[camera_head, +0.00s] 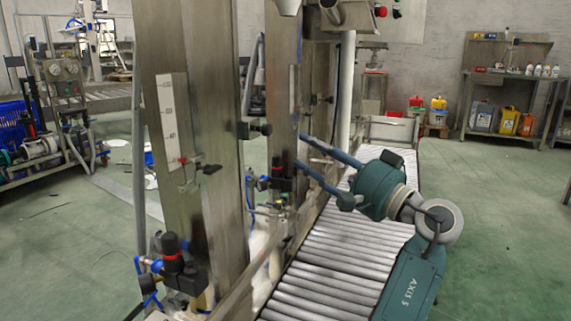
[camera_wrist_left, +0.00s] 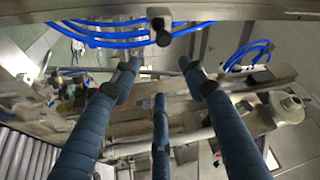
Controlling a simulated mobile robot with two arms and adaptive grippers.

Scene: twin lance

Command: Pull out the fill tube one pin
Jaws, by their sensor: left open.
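My left gripper (camera_head: 301,150) reaches in from the right over the conveyor, fingers pointing left at the steel filler columns. In the left wrist view its three blue fingers (camera_wrist_left: 160,78) are spread, with nothing held between them. A dark knob-like part (camera_wrist_left: 159,24) lies ahead of the fingertips, near the top, among blue hoses; it may be the pin, but I cannot tell. In the head view a black fitting (camera_head: 279,173) with blue hoses sits on the column beside the fingertips. The fill tube one pin cannot be made out with certainty. My right gripper is out of view.
The roller conveyor (camera_head: 335,250) runs beneath my arm. A steel column (camera_head: 190,120) with a white scale (camera_head: 172,115) stands at left, with a black and red regulator (camera_head: 175,262) low on it. A shelf (camera_head: 505,80) with containers stands far right; open floor lies before it.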

